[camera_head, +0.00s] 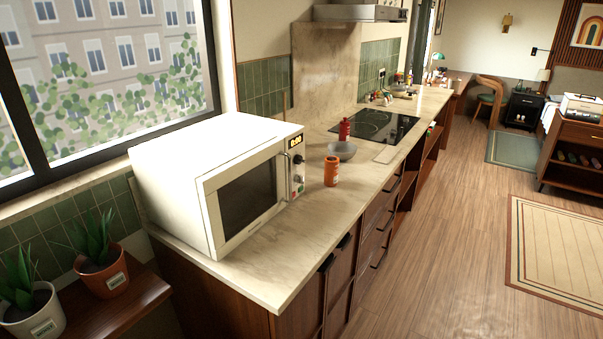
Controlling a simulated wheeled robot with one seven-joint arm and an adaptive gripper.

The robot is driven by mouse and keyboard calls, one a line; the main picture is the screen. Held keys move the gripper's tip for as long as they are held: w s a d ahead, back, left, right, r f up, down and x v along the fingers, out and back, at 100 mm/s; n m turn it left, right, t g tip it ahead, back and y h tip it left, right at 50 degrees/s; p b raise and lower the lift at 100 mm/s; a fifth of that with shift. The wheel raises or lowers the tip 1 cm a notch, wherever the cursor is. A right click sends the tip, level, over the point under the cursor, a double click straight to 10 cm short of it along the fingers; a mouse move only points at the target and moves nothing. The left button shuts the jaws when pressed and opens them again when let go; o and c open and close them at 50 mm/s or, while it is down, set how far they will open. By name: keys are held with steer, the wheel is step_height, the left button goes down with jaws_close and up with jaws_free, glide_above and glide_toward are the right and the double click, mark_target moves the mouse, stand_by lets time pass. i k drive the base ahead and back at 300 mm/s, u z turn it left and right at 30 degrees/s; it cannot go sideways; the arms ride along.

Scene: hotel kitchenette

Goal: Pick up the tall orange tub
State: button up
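The tall orange tub (331,171) stands upright on the stone counter (300,243), just right of the white microwave (222,184). It is a small orange cylinder with a pale label on its side. A grey bowl (343,150) sits close behind it. A red bottle (344,129) stands behind the bowl. My gripper is not in this view.
A black cooktop (375,126) lies farther along the counter, with a pale board (386,154) near its front edge. Small items crowd the far end. Two potted plants (103,273) stand lower left. The wooden floor (435,240) beside the counter is clear.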

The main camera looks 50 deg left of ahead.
mark_target(330, 168)
steer(key=u, duration=1.55)
